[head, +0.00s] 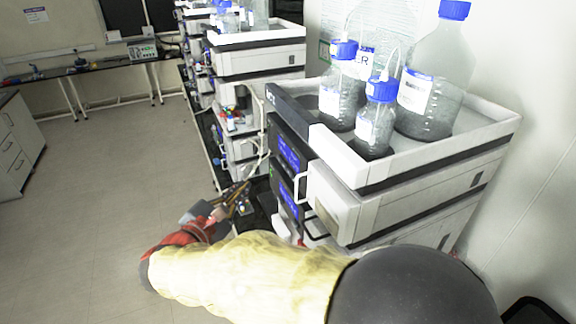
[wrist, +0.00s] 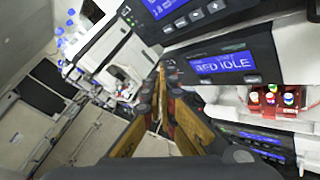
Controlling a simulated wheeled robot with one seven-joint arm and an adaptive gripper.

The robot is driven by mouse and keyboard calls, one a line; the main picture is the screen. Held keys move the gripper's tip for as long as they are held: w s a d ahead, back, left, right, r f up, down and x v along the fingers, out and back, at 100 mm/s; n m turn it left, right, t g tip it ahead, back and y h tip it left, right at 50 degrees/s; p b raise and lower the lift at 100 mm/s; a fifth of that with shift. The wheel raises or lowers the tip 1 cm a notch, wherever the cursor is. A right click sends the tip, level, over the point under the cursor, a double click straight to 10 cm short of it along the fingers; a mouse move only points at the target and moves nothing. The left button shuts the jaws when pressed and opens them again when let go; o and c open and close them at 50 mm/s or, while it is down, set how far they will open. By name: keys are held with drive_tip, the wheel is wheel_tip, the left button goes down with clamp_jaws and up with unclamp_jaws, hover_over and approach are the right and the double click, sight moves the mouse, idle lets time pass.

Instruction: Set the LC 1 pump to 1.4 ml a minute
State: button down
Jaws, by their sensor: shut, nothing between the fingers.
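The nearest instrument stack in the head view has a dark front with an upper blue display (head: 289,153) and a lower blue display (head: 288,200). In the wrist view, a top display (wrist: 163,5) has a row of plus and minus buttons (wrist: 195,15) below it. A middle display (wrist: 222,64) reads something ending in "IDLE". I cannot tell which module is the LC 1 pump, and no flow value is legible. My gripper (head: 240,194) is shut and empty in front of the stack. Its closed fingertips (wrist: 166,70) are left of the middle display, apparently apart from the panels.
Blue-capped bottles (head: 430,85) stand in the white top tray (head: 480,125). A white handle (head: 299,188) sticks out of the front. Red-held vials (wrist: 275,98) sit in a bay below the middle display. More stacks (head: 255,55) stand behind. The floor (head: 100,190) at left is clear.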

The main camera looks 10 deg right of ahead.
sight(289, 173)
idle(0.3)
drive_tip(key=w+d, duration=0.1)
drive_tip(key=d, duration=0.7)
drive_tip(key=shift+w+d, duration=0.35)
drive_tip(key=shift+w, duration=0.05)
drive_tip(key=shift+d, duration=0.15)
idle(1.2)
drive_tip(key=shift+d+b, duration=0.3)
drive_tip(key=shift+b, duration=0.05)
drive_tip(key=shift+w+d+b, duration=0.15)
drive_tip(key=shift+d+b, duration=0.15)
drive_tip(key=shift+d, duration=0.1)
idle(0.7)
drive_tip(key=shift+a, duration=0.1)
drive_tip(key=shift+s+a, duration=0.2)
drive_tip(key=shift+a, duration=0.55)
